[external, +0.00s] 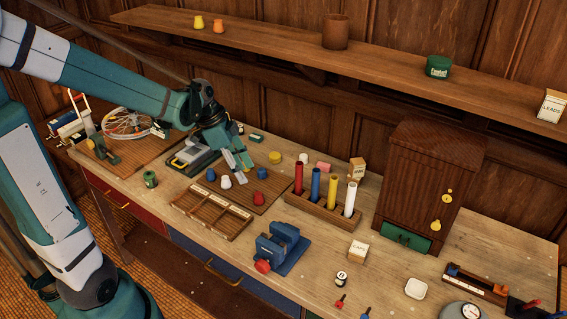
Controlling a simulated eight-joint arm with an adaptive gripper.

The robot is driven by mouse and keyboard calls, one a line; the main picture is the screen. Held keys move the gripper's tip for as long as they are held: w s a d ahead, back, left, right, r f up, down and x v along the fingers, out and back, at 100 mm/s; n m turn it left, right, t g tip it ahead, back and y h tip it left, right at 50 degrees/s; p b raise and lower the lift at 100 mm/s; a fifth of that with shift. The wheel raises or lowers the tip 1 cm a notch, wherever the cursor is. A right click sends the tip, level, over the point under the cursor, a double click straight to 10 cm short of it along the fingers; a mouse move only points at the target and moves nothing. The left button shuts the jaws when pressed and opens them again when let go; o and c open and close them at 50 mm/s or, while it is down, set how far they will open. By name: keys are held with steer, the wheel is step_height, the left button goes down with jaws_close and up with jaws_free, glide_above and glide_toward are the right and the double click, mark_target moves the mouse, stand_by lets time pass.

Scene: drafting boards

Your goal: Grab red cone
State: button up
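A small red cone-like piece (261,199) stands at the right end of the wooden compartment tray (228,226), at the front edge of a brown board. My gripper (239,167) hangs above the board, up and to the left of the red piece and apart from it. Its fingers point down and look spread, with nothing visible between them. A blue piece (211,175), a white piece (226,182) and another blue piece (261,173) stand on the board near the fingers.
A wooden rack (322,209) with several upright coloured tubes stands right of the board. A blue vise (283,247) sits in front. A cabinet (425,190) stands further right. A shelf (290,38) runs along the wall.

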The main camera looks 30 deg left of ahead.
mark_target(258, 193)
steer(key=w+f+m+g+h, duration=0.1)
steer(key=w+f+m, duration=0.3)
steer(key=f, duration=0.2)
steer(key=shift+w+a+f+m+h+p, duration=0.15)
steer(key=shift+a+f+m+h+p, duration=0.1)
steer(key=shift+a+m+h+p, duration=0.1)
steer(key=shift+f, duration=0.1)
steer(key=shift+x, duration=1.25)
steer(key=shift+b+x, duration=0.45)
steer(key=shift+x, duration=2.1)
